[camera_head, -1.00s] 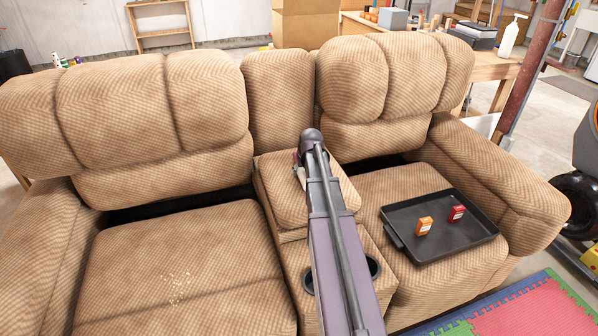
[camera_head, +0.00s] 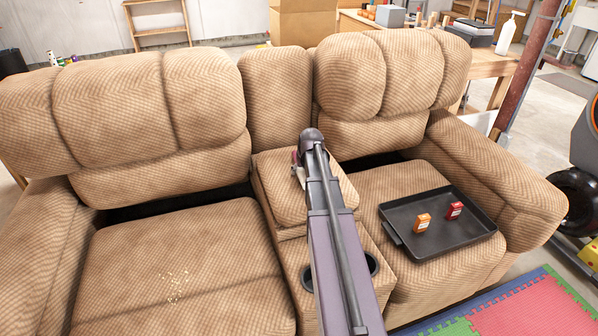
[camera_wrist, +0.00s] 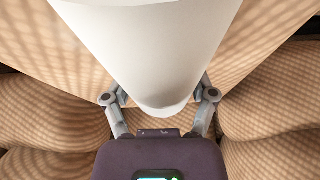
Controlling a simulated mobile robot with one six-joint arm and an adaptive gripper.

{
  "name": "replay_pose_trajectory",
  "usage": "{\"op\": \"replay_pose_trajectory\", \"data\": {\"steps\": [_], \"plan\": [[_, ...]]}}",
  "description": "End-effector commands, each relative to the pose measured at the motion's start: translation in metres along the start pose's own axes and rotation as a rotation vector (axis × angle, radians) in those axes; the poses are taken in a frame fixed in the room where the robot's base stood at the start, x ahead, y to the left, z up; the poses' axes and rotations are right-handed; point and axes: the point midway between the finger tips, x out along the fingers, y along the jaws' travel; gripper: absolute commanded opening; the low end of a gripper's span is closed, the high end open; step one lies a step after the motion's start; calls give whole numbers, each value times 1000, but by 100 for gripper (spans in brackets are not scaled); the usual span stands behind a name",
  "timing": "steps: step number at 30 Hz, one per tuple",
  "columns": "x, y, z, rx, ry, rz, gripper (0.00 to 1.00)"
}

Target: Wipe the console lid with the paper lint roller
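The console lid (camera_head: 277,183) is the tan padded top between the two seats of the recliner, partly hidden behind my arm. My gripper (camera_wrist: 160,102) is shut on a white cylinder, the paper lint roller (camera_wrist: 150,45), which fills the upper middle of the wrist view between the fingers. In the head view, my arm hides most of the gripper; only a small part (camera_head: 297,163) shows over the lid. Whether the roller touches the lid is hidden.
Pale crumbs (camera_head: 178,287) lie on the left seat. A dark tray (camera_head: 455,241) with an orange box (camera_head: 422,222) and a red box (camera_head: 455,210) rests on the right seat. A cup holder (camera_head: 371,264) is in front of the lid. Tall backrests stand behind.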

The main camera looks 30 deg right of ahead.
Motion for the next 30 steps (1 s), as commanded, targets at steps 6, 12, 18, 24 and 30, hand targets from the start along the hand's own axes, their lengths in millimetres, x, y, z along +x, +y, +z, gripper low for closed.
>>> {"op": "replay_pose_trajectory", "data": {"steps": [6, 12, 18, 24, 30], "plan": [[-2, 0, -2, 0, 2, 0, 71], [-5, 0, -3, -1, 3, 0, 71], [-6, -1, -4, -1, 3, 0, 71], [-5, -1, -4, -1, 3, 0, 71], [-5, -1, -4, -1, 3, 0, 15]]}}
